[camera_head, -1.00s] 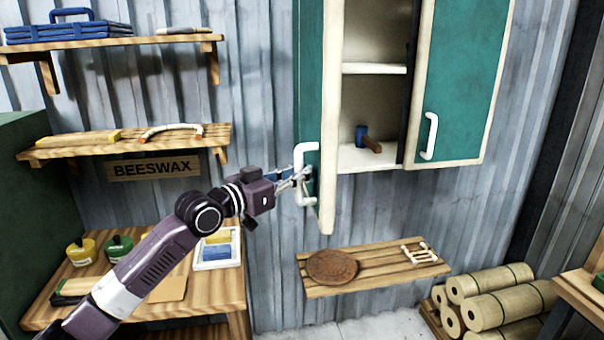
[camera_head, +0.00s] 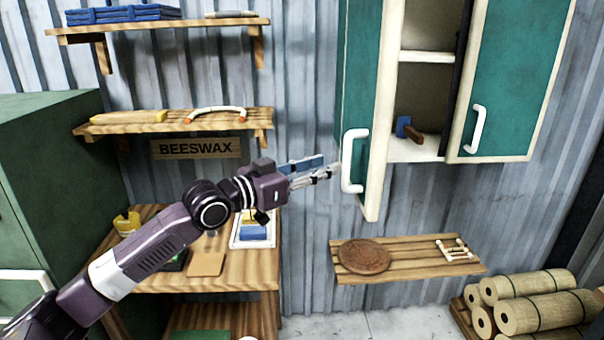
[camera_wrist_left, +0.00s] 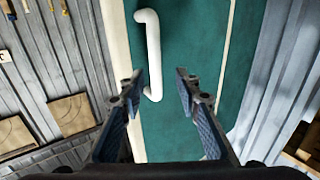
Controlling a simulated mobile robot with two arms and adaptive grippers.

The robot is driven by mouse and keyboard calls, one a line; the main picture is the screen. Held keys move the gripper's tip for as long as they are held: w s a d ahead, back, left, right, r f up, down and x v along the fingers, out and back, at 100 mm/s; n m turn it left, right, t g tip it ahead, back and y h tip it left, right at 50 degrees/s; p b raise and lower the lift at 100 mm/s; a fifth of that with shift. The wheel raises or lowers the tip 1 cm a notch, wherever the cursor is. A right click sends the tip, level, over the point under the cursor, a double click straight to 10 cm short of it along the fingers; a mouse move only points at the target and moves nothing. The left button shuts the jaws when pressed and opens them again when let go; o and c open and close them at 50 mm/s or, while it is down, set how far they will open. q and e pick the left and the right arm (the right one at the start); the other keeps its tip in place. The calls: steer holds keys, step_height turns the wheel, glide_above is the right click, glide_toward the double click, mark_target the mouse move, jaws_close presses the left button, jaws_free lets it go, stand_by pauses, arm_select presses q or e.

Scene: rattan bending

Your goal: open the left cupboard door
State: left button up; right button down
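The left cupboard door (camera_head: 359,105) is green with a cream edge and stands swung out to the left, showing the cupboard's inside. Its white handle (camera_head: 347,170) is on the door's outer face. My left gripper (camera_head: 336,169) is just left of the handle, its fingertips close to it but apparently not around it. My right gripper is out of view.
The right cupboard door (camera_head: 515,80) is shut. A blue-headed hammer (camera_head: 408,128) lies inside the cupboard. A low wall shelf (camera_head: 410,262) holds a round brown disc (camera_head: 364,257). Shelves and a bench (camera_head: 250,268) are at left, and rolls (camera_head: 535,312) at lower right.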

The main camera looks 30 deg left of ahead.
arm_select(q)
steer(key=shift+v, duration=2.65)
steer(key=shift+s+d, duration=0.1)
